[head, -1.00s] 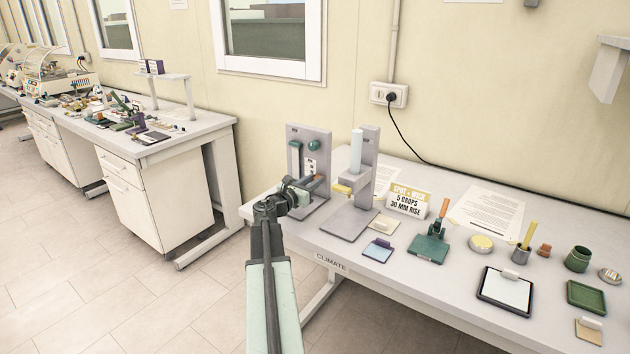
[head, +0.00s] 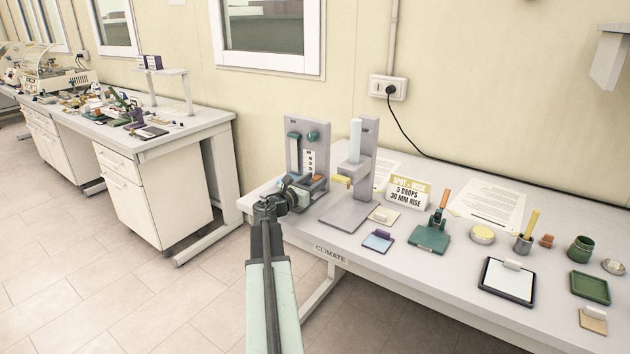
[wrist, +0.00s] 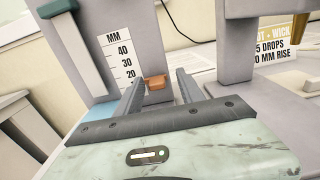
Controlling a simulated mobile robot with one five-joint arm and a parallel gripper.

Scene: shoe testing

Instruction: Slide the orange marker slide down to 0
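The orange marker slide (wrist: 155,82) shows in the wrist view as a small orange block at the foot of a white MM scale (wrist: 122,58). It is below the 20 mark; the lower numbers are hidden by my left finger. My gripper (wrist: 159,80) is open, its two grey fingers on either side of the marker. A gap shows at the right finger; I cannot tell if the left finger touches. In the head view, my gripper (head: 304,190) is in front of the grey scale stand (head: 293,127), and the orange marker (head: 318,178) peeks out beside it.
A second grey stand (head: 367,140) with a white tube (head: 355,140) and yellow piece (head: 342,180) rises close on the right. A sign (head: 408,191) and several small items sit farther right.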

